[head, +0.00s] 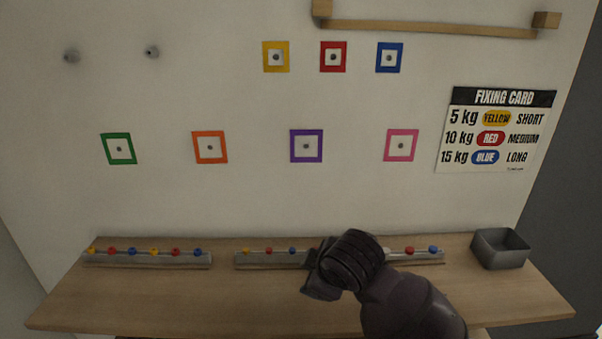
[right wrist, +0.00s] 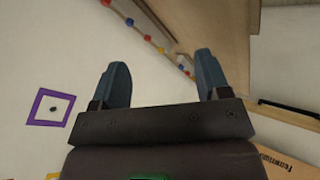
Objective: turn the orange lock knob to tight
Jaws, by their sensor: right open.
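An orange square frame (head: 209,147) with a pale centre and a small dark round spot is on the wall, left of middle in the head view. I cannot make out a separate orange knob or any tight mark. My right gripper (head: 318,277) is in front of the shelf, below and to the right of the orange frame, well apart from it. In the right wrist view its two blue-grey fingers (right wrist: 162,75) are spread with nothing between them. The orange frame is not seen in that view. My left gripper is not in view.
Green (head: 118,149), purple (head: 306,146) and pink (head: 401,145) frames share its row; yellow, red and blue frames sit above. The shelf (head: 150,300) holds racks of coloured pieces and a grey bin (head: 499,249). A fixing card (head: 496,130) hangs right. The wall before the orange frame is clear.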

